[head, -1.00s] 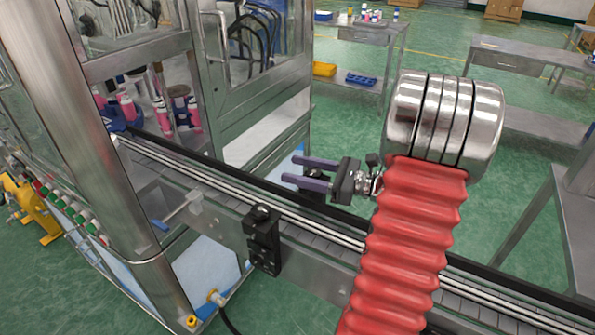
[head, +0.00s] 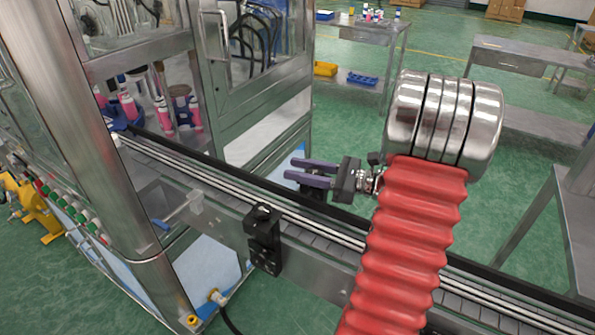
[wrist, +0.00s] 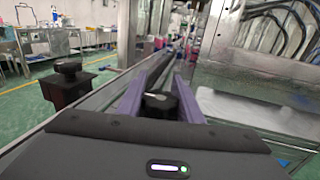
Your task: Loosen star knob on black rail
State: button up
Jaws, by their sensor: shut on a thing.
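My gripper (head: 289,169) has two purple fingers and reaches left over the black rail (head: 345,217) on the far side of the conveyor. In the wrist view, a black star knob (wrist: 160,104) sits between the fingers of my gripper (wrist: 158,92), which are shut on it. In the head view, the fingers mostly hide this knob; a dark block (head: 313,192) shows just below them. The knob's lobes and its thread are too small to make out.
A second black block (head: 263,240) with a knob on top stands on the conveyor's near side; it also shows in the wrist view (wrist: 68,85). The steel and glass machine cabinet (head: 200,60) stands at left. Pink bottles (head: 163,112) stand inside it.

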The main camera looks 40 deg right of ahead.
jog(key=shift+s+a+f+y, duration=0.1)
jog(key=shift+a+y, duration=0.05)
jog(key=shift+y, duration=0.15)
jog(key=n+g+y, duration=0.2)
jog(key=g, duration=0.1)
jog(key=n+g+y, duration=0.1)
jog(key=n+y, duration=0.1)
jog(key=shift+s+a, duration=0.4)
jog(key=shift+s+a+n+g+y, duration=0.15)
jog(key=shift+s+n+g+y, duration=0.1)
jog(key=shift+n+g+y, duration=0.6)
jog(key=shift+s+a+n+g+y, duration=0.1)
jog(key=shift+s+n+g+y, duration=0.15)
jog(key=shift+n+g, duration=0.7)
jog(key=shift+m+g, duration=0.3)
jog(key=o, duration=1)
jog(key=shift+o, duration=0.2)
